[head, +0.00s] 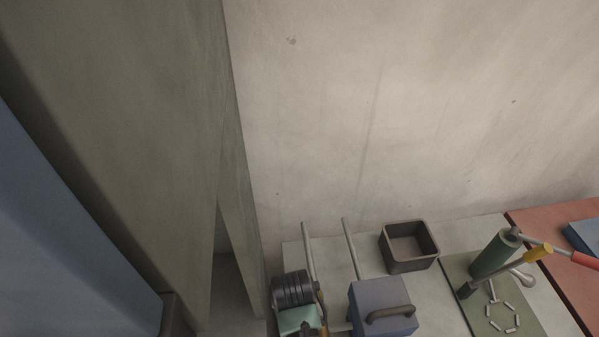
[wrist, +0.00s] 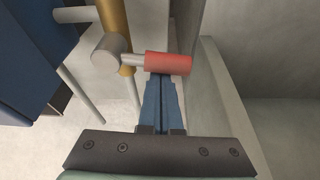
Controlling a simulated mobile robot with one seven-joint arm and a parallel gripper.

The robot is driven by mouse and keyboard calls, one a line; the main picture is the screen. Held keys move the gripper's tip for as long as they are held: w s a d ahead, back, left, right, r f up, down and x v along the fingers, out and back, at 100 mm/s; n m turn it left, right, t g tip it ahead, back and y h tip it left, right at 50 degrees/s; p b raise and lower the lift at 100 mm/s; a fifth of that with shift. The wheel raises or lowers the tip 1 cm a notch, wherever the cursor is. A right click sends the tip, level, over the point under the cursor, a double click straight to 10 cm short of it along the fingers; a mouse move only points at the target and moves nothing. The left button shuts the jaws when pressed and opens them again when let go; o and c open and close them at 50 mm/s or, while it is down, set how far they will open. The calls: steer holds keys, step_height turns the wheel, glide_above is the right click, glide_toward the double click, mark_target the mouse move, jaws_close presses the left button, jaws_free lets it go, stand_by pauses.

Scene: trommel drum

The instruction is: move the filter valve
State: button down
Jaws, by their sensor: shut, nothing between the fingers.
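In the wrist view, a valve lever with a red grip (wrist: 168,63) sticks out to the right from a grey round hub (wrist: 108,57). The hub sits against a brass-coloured upright pipe (wrist: 116,22). I take this to be the filter valve. My gripper (wrist: 160,80) has its blue fingers shut together and empty. The fingertips are right at the near side of the red grip; I cannot tell whether they touch it. In the head view, part of my arm shows at the bottom edge, and the fingers and red grip cannot be made out.
A blue box (head: 370,296) with a dark handle stands right of my arm. Behind it is an open dark bin (head: 408,264). A green cylinder (head: 493,257) stands on a green board further right. In the wrist view, a grey-green wall (wrist: 218,75) rises close to the fingers' right.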

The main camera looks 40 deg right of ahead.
steer(key=shift+s+a, duration=0.25)
steer(key=shift+a, duration=0.05)
stand_by(0.5)
steer(key=b+v, duration=0.1)
steer(key=v, duration=1.2)
steer(key=shift+d+f, duration=0.1)
stand_by(0.6)
